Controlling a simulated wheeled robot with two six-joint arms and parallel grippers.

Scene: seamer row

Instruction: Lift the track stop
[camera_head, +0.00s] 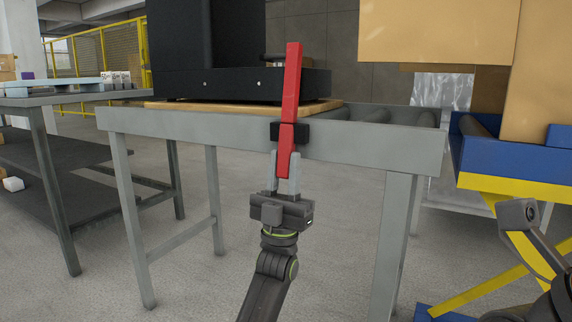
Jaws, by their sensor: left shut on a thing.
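The track stop is a long red bar (291,85). It stands upright, leaning slightly right at its top, at the front rail of a grey roller table (180,128). A black block (302,135) sits around the bar at the rail. My left gripper (284,168) comes up from below, in front of the rail. Its two grey fingers are shut on the lower end of the red bar, just below the black block. My right gripper is out of view; only part of my right arm shows at the lower right.
A black machine (240,84) stands on a wooden board on the table, behind the bar. Rollers (390,116) lie to its right. A blue and yellow lift (490,160) with cardboard boxes (440,30) stands at the right. Another table (70,98) is at the left.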

